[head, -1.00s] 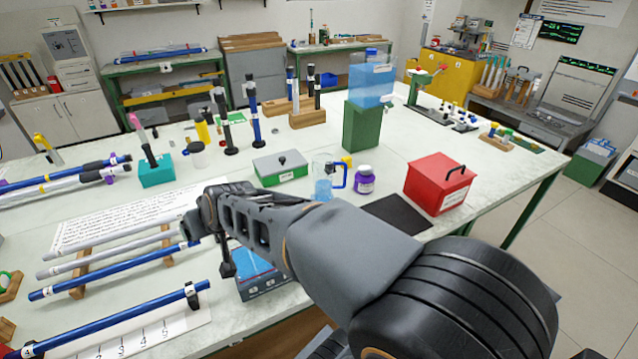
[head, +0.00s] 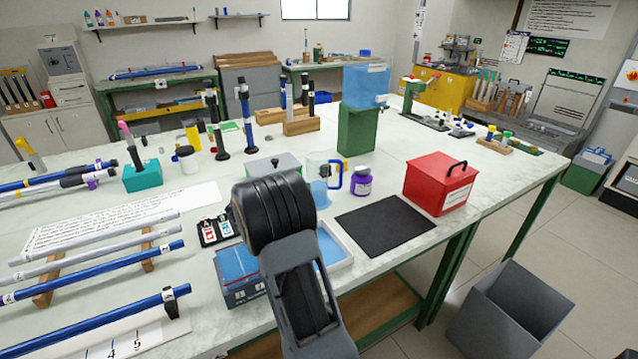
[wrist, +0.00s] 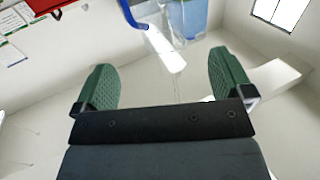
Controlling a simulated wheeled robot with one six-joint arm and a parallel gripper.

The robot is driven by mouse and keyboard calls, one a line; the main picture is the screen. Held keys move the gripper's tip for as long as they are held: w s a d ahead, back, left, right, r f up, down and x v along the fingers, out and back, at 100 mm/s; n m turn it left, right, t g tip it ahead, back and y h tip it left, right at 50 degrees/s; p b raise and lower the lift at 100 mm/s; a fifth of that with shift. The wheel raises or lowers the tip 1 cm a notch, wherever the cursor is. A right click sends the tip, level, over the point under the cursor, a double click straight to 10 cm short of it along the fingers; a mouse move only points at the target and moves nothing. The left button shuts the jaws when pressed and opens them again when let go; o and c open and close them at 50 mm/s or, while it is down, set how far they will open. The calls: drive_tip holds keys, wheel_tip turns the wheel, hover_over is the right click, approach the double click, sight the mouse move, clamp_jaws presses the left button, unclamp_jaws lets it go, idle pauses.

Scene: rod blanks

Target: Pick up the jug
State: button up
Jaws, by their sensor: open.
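The jug (head: 320,168) is clear with a blue handle on its right and blue in its lower part. It stands on the bench in the head view, just behind and right of my arm's black joint, which comes close to its lower left. My gripper (wrist: 164,78) shows in the wrist view with its two green-padded fingers wide apart and nothing clearly held between them. A blue curved bar (wrist: 131,14), which looks like the jug's handle, shows at the top of the wrist view, beyond the fingers. My gripper is hidden in the head view.
A purple jar (head: 361,182) stands right of the jug, with a red box (head: 428,188) and a black mat (head: 385,225) further right. A lidded box (head: 284,160) is behind left. A green stand (head: 357,132) with a blue tank (head: 364,86) rises behind. A grey bin (head: 512,310) stands on the floor.

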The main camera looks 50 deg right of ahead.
sight(312, 170)
drive_tip(key=d, duration=1.1)
drive_tip(key=shift+w+d, duration=0.3)
drive_tip(key=shift+d, duration=0.05)
drive_tip(key=shift+r, duration=0.1)
drive_tip(key=c, duration=1.5)
